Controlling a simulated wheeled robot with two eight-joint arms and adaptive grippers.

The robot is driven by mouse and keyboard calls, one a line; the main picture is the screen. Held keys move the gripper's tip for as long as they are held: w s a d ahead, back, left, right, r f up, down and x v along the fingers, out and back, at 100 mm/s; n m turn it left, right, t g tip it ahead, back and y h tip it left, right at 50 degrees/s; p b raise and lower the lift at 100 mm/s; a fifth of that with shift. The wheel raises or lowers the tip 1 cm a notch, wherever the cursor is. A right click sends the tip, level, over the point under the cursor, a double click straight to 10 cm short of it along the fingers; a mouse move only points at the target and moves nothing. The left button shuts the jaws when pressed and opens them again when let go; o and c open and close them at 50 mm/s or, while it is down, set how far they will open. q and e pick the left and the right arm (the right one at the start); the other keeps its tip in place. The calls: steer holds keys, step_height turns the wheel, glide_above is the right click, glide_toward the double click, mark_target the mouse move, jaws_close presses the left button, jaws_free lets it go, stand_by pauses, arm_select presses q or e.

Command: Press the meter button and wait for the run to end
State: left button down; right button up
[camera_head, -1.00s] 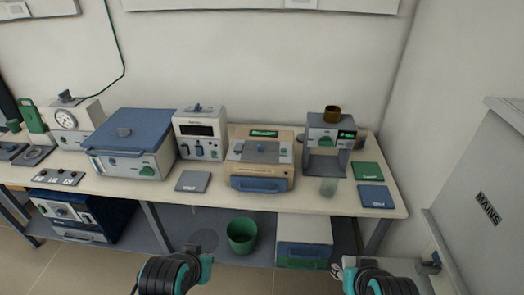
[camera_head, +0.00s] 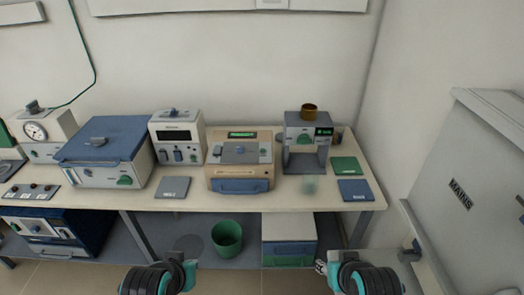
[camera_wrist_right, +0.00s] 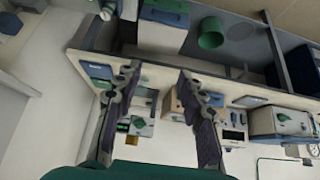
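Which device is the meter is not labelled legibly. A white box (camera_head: 178,136) with a dark display and small controls stands on the bench. To its right is a tan and grey unit (camera_head: 239,170) with a lit green display. Further right is a grey stand-like device (camera_head: 306,139) with a green display, a green knob and a brown cup on top. My left gripper (camera_head: 189,270) and right gripper (camera_head: 335,272) are low in front of the bench, clear of the devices. In the right wrist view my right gripper (camera_wrist_right: 160,85) has its fingers apart with nothing between them.
A blue-lidded furnace (camera_head: 103,152) stands left on the bench (camera_head: 225,203). A green bin (camera_head: 227,238) is below. A grey MAINS cabinet (camera_head: 465,160) stands right.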

jaws_close()
stand_by(1.4)
